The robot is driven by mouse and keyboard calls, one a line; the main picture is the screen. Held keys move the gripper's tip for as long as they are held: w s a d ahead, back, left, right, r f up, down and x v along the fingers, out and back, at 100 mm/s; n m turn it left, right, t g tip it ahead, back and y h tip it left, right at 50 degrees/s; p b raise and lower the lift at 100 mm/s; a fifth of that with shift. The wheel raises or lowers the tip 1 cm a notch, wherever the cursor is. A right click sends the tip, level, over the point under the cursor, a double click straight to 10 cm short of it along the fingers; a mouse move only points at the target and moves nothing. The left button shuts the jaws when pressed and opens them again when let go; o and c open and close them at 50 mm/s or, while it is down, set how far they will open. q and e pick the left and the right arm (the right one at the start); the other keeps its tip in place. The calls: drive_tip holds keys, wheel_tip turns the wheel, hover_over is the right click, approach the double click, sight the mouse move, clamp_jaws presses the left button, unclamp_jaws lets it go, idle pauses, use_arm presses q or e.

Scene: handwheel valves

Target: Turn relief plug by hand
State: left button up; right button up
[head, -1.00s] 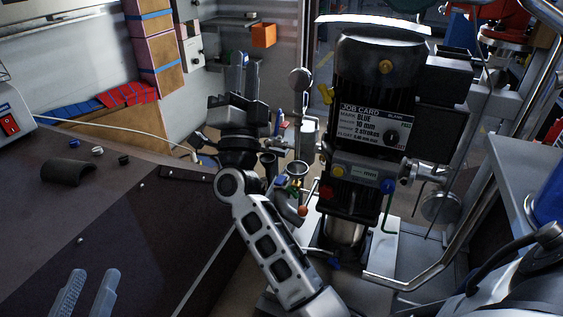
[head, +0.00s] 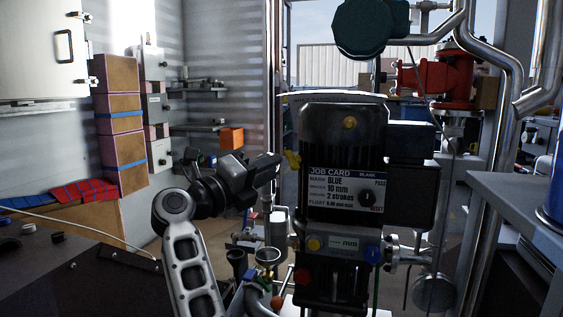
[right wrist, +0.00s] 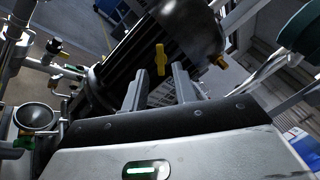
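A black finned machine (head: 342,140) stands upright at centre right in the head view. A yellow wing-shaped handle (head: 293,160) sticks out of its left side; it may be the relief plug, but no label shows. My right gripper (head: 271,168) points at that handle from the left, a short way off. In the right wrist view, its two fingers (right wrist: 158,74) stand apart with nothing between them. The yellow handle (right wrist: 160,59) shows just beyond the fingertips, in line with the gap. My left gripper is not in view.
A job card (head: 345,188) with a black knob is on the machine's front. Brass fittings and a cup (head: 267,256) stand below my right gripper. A red valve body (head: 433,78) and steel pipes are behind right. A dark bench (head: 95,275) is at left.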

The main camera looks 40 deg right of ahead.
sight(287, 161)
drive_tip(key=d, duration=0.3)
drive_tip(key=shift+w+d+r, duration=0.1)
drive_tip(key=shift+w+r, duration=0.1)
drive_tip(key=shift+r, duration=0.05)
drive_tip(key=shift+d+r, duration=0.1)
drive_tip(key=shift+d, duration=0.05)
drive_tip(key=shift+d, duration=0.1)
clamp_jaws()
